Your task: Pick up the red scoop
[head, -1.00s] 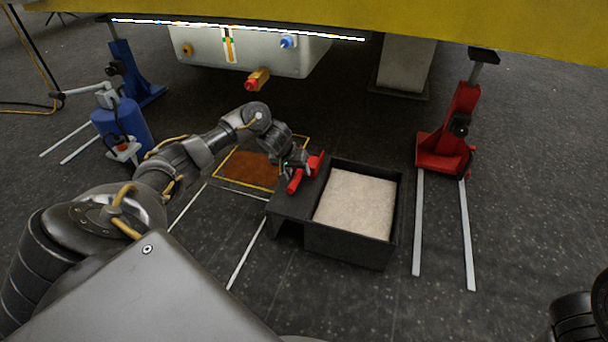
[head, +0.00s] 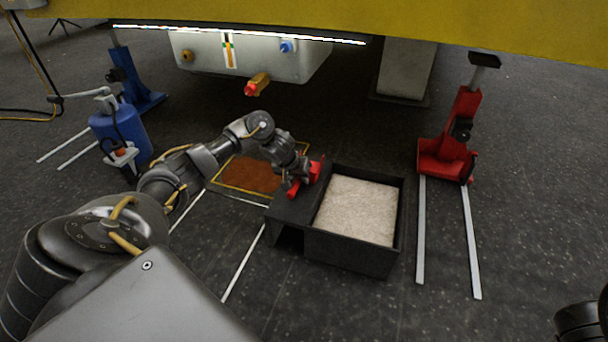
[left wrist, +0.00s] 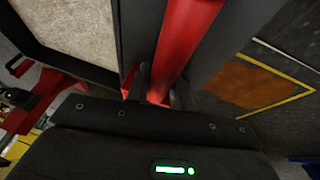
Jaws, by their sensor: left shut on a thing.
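The red scoop (head: 312,175) is at the dark ledge on the left side of the black bin, its handle end toward the lower left. My left gripper (head: 295,181) is on the scoop and covers part of it in the head view. In the left wrist view the red handle (left wrist: 185,45) runs between the two fingers of my left gripper (left wrist: 160,88), which is shut on it. I cannot tell whether the scoop still touches the ledge.
The black bin (head: 350,252) holds pale granular material (head: 357,208). An orange-brown patch with a yellow border (head: 250,174) lies on the floor to its left. A red stand (head: 447,160) is at right, a blue tank (head: 120,130) at left. A grey tank (head: 250,65) hangs above.

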